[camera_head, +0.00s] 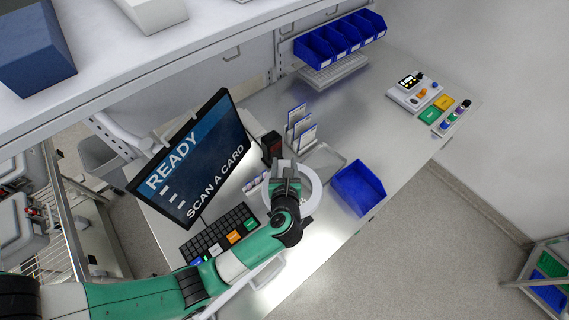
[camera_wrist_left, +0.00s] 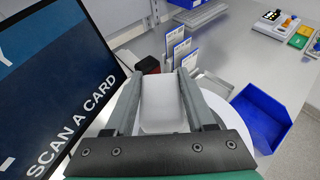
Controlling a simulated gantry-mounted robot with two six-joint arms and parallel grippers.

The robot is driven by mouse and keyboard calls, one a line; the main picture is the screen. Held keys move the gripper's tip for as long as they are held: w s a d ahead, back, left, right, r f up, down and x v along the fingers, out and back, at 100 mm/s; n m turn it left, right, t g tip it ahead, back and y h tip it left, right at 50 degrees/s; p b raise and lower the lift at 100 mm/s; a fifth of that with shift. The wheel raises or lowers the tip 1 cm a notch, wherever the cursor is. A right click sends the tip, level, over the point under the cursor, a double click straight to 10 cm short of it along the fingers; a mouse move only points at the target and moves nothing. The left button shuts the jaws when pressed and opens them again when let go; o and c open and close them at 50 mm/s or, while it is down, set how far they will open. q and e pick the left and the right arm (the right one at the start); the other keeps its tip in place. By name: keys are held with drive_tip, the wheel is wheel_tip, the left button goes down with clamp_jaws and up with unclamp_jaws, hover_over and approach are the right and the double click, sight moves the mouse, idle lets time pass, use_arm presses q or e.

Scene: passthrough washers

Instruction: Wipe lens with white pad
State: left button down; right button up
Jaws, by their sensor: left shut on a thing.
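My left gripper (camera_head: 285,178) is in the middle of the head view, above a round white plate (camera_head: 313,193). In the left wrist view its two fingers (camera_wrist_left: 160,78) are shut on a white pad (camera_wrist_left: 162,103), which sits between them. In the head view the gripper mostly hides the pad. A small black box with a red face (camera_head: 271,146) stands just beyond the fingertips and apart from them. It also shows in the left wrist view (camera_wrist_left: 149,65). I cannot make out a lens on it clearly. My right gripper is not in view.
A monitor (camera_head: 190,160) reading "READY SCAN A CARD" and a keyboard (camera_head: 220,234) stand left of the gripper. Upright cards (camera_head: 300,128) stand behind it, and an empty blue bin (camera_head: 358,188) stands right. The bench's far right is partly clear.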

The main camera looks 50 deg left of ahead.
use_arm(q)
drive_tip(key=shift+r, duration=1.35)
drive_tip(key=shift+r, duration=1.5)
drive_tip(key=shift+d, duration=0.1)
